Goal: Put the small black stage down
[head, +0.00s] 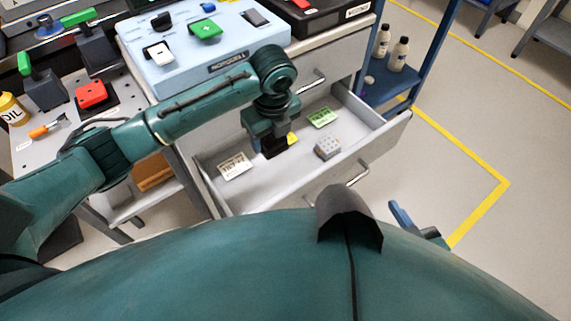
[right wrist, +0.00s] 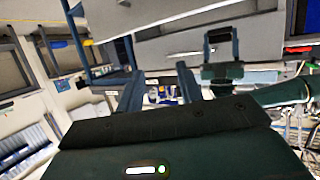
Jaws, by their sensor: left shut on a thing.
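My left gripper (head: 268,128) is inside the outline of the open drawer (head: 252,196) in the head view, pointing down. It is shut on the small black stage (head: 274,149), which shows as a dark block below the fingers. The gripper hides part of the stage, and I cannot tell whether it touches the drawer floor. The left gripper also shows in the right wrist view (right wrist: 221,74). My right gripper (right wrist: 160,80) has its fingers apart with nothing between them. In the head view it is partly hidden behind my body at lower right (head: 415,222).
In the drawer lie a white label card (head: 235,166), a green card (head: 322,117), a yellow piece (head: 292,138) and a grey block with holes (head: 327,147). A pale blue instrument box (head: 215,60) stands behind. Bottles (head: 399,54) stand on a blue shelf at right.

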